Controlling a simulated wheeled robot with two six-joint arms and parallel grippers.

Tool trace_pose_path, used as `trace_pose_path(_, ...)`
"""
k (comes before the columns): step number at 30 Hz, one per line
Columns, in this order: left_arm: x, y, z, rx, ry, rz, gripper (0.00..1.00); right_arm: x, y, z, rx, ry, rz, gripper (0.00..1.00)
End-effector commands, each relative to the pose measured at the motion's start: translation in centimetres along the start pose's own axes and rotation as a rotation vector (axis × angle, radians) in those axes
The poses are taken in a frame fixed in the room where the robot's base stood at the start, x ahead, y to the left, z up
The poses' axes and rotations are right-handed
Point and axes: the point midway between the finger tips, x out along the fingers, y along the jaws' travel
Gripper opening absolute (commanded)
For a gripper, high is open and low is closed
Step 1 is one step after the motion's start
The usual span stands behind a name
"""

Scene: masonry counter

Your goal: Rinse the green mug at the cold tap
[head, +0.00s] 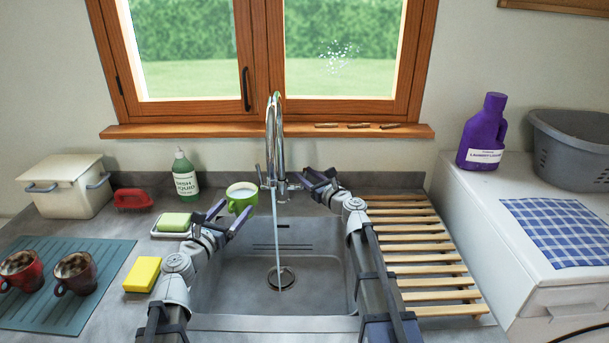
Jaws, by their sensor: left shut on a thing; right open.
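The green mug (241,194) is upright with a pale inside, at the back left of the sink (322,272). My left gripper (228,214) is shut on it from the front, and the fingers hide part of its near side. The chrome tap (272,130) stands behind the sink. A thin stream of water (276,230) falls from its spout to the drain. The mug is to the left of the stream, apart from it. My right gripper (307,180) is open beside the right side of the tap base. Whether it touches a tap handle is unclear.
A wooden slatted rack (424,257) lies right of the sink.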

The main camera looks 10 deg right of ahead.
Motion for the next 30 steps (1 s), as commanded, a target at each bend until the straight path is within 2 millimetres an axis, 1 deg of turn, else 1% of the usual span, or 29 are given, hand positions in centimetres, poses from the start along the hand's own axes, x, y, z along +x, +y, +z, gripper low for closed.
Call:
trace_pose_path(1,0.00,0.00,0.02,-0.001,-0.001,0.000,0.00,0.43,-0.04,0.01,0.000,0.000,0.000,0.46)
trace_pose_path(4,0.00,0.00,0.02,-0.001,-0.001,0.000,0.00,0.76,0.01,0.01,0.000,0.000,0.000,0.46)
trace_pose_path(14,0.00,0.00,0.02,-0.001,-0.001,0.000,0.00,0.86,0.06,0.02,0.000,0.000,0.001,0.46)
trace_pose_path(26,0.00,0.00,0.02,-0.001,-0.001,0.000,0.00,0.85,0.05,0.02,0.000,0.000,0.001,0.01)
trace_pose_path(30,0.00,0.00,0.02,-0.001,-0.001,0.000,0.00,0.84,0.05,0.02,0.000,0.000,0.001,0.00)
